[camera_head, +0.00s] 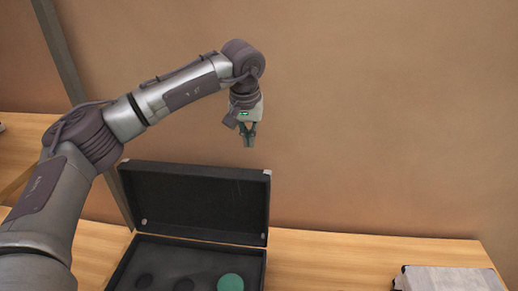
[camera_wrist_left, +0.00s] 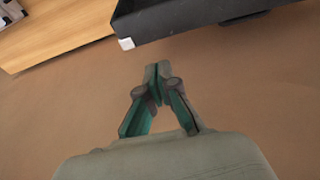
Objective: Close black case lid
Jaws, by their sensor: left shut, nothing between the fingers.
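The black case (camera_head: 195,262) stands open on the wooden table, its lid (camera_head: 200,202) raised steeply at the back. A green disc (camera_head: 230,283) and dark round shapes show inside the case, which the lower picture edge cuts off. My left gripper (camera_head: 248,145) is above the lid's top edge, near its right corner, apart from it. Its fingers are shut and empty. In the left wrist view, the gripper (camera_wrist_left: 157,68) points toward the dark lid (camera_wrist_left: 190,20) with its pale corner piece, with a gap between. My right gripper is not in view.
A light grey block-like object (camera_head: 447,279) lies on the table (camera_head: 370,252) at the right. The table between it and the case is clear. A plain brown wall (camera_head: 400,120) rises behind, with a grey post (camera_head: 62,50) at the left.

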